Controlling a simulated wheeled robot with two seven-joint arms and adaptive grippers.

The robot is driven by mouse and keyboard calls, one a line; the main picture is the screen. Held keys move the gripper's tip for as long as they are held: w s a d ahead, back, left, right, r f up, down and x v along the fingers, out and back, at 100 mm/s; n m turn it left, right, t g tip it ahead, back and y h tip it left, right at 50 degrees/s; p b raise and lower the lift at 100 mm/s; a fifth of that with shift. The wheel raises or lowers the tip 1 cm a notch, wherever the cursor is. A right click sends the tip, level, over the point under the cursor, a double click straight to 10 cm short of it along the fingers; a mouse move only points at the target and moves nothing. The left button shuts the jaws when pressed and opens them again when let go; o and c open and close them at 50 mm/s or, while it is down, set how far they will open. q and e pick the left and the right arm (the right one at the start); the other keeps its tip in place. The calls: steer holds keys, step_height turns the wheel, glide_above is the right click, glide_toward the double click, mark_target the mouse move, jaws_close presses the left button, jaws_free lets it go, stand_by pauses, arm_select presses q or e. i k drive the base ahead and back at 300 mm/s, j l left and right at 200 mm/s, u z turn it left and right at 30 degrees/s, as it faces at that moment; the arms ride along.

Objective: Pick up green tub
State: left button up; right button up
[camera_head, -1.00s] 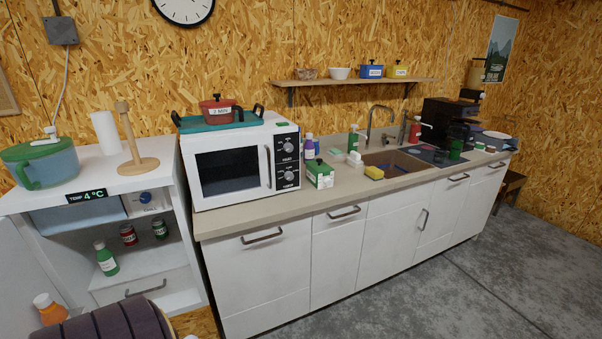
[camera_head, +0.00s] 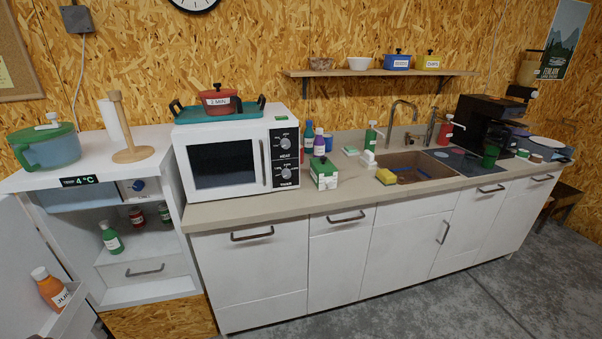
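No item is clearly marked as the green tub. A green-and-white box-shaped container (camera_head: 323,174) with a dark knob on top stands on the counter just right of the microwave. A translucent blue-green vessel (camera_head: 50,152) with a green lid and a handle stands on top of the small fridge at the left. Small round tubs (camera_head: 535,158) sit at the counter's far right, too small to tell apart well. Neither of my grippers is in view.
The microwave (camera_head: 236,158) carries a teal tray (camera_head: 190,116) with a red pot (camera_head: 218,100). The fridge stands open, its door at the lower left holding an orange bottle (camera_head: 50,289). A sink (camera_head: 418,168) and black coffee machine (camera_head: 487,122) lie right. Grey floor (camera_head: 480,300) is clear.

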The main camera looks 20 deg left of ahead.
mark_target(319, 179)
steer(key=i+l+u, duration=0.15)
steer(key=u, duration=0.15)
steer(key=i+l+u, duration=0.1)
steer(key=l+u, duration=0.5)
steer(key=i+l+u, duration=0.2)
steer(key=l, duration=0.25)
steer(key=l+u, duration=0.2)
steer(key=l, duration=0.25)
steer(key=k, duration=0.05)
